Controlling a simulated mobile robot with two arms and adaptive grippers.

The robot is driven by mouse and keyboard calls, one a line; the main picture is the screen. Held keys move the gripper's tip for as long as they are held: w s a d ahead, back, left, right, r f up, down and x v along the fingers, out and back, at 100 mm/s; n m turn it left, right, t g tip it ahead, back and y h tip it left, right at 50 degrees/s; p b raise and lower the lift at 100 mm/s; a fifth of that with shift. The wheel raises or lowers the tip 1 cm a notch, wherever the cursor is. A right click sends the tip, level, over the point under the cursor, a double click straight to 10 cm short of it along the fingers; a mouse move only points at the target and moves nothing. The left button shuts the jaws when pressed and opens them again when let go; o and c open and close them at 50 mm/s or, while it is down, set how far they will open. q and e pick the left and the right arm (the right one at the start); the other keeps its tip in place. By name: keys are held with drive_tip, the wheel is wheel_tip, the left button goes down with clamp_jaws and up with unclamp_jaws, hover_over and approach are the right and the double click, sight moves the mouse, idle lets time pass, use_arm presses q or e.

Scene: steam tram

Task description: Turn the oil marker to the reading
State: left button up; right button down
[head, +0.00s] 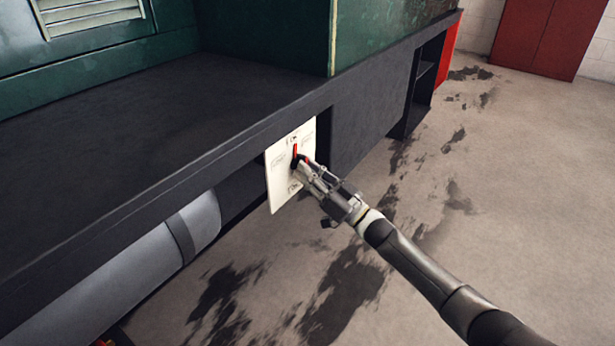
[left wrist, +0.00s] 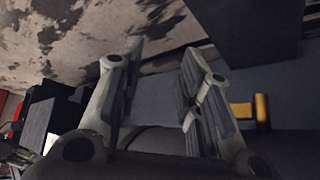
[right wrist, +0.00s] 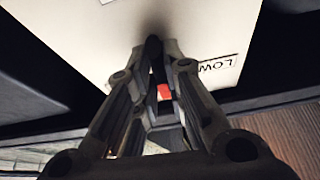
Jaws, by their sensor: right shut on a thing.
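A white plate (head: 282,190) hangs upright below the edge of the dark running board. The oil marker (head: 294,151), a small pointer with a red stripe, is on its face, pointing roughly up in the head view. Small labels surround it; most are too small to read. My right gripper (head: 299,162) is shut on the marker at the plate. In the right wrist view the plate (right wrist: 110,35) fills the top, with a LOW label (right wrist: 216,70) right of the fingers; a red patch shows between them. My left gripper (left wrist: 160,72) shows only in the left wrist view, open and empty.
The dark running board (head: 150,130) juts out above the plate, with the green tram body (head: 390,30) on it. A grey cylinder (head: 130,275) lies under the board at left. The stained floor (head: 500,200) is open at right, with a red cabinet (head: 540,35) behind.

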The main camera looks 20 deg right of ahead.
use_arm(q)
drive_tip(key=shift+w+d+r+t+h, duration=0.1)
drive_tip(key=shift+w+d+r+t, duration=0.15)
drive_tip(key=shift+w, duration=0.25)
drive_tip(key=shift+w+d+r+t+h, duration=0.1)
drive_tip(key=shift+w+r+t, duration=0.25)
drive_tip(key=shift+w, duration=0.15)
drive_tip(key=shift+w+d+r+t+h, duration=0.1)
drive_tip(key=shift+w+d+r+t, duration=0.15)
drive_tip(key=shift+w, duration=0.25)
use_arm(e)
drive_tip(key=shift+f+n+g+y, duration=0.1)
drive_tip(key=shift+n+g+y, duration=0.2)
drive_tip(key=shift+n, duration=0.4)
drive_tip(key=c, duration=1.5)
unclamp_jaws()
drive_tip(key=v, duration=1.2)
